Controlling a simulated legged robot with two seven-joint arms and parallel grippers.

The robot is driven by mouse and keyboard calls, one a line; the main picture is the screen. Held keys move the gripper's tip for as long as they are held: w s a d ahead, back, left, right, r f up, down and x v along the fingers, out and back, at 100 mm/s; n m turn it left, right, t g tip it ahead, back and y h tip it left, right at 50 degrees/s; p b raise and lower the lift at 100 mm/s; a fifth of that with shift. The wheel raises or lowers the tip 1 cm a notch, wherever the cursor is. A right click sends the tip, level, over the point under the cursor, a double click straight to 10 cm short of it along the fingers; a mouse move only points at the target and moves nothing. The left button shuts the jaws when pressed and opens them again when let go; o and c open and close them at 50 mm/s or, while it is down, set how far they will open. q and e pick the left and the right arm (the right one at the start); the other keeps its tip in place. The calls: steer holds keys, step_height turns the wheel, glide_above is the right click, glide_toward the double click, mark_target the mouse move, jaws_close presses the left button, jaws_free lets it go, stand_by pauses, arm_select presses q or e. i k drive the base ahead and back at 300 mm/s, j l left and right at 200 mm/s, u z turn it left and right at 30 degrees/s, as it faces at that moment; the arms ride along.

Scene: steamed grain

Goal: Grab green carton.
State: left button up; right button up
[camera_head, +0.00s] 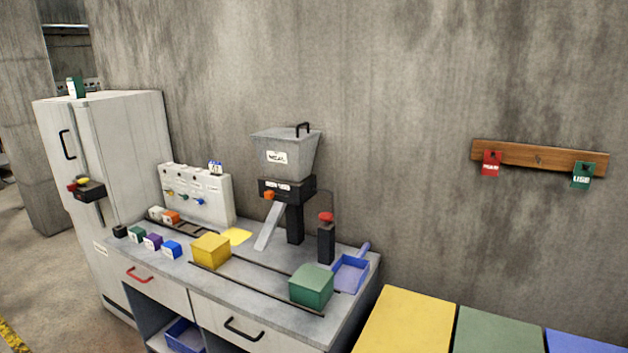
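A green box (311,286) sits on the front right of the grey counter, close to the blue scoop. A small green-and-white carton (76,88) stands upright on top of the white fridge at the far left. A small green cube (136,234) sits in a row of cubes at the counter's left. Which of these is the green carton I cannot tell for sure. Neither of my grippers is in view.
On the counter (262,310) are a yellow box (211,250), a grey hopper (287,155) with a chute, a red-topped black post (326,237) and a blue scoop (351,272). The fridge (130,150) stands left. Coloured panels (405,325) lie at lower right.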

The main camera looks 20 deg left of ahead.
mark_target(76, 84)
steer(key=i+j, duration=0.1)
steer(key=j, duration=0.45)
steer(key=i+j, duration=0.1)
steer(key=j, duration=0.4)
steer(key=i+j, duration=0.1)
steer(key=j, duration=1)
steer(key=i+j, duration=0.15)
steer(key=j, duration=0.35)
steer(key=i+j, duration=0.1)
steer(key=j, duration=0.45)
steer(key=i+j, duration=0.1)
steer(key=j, duration=0.45)
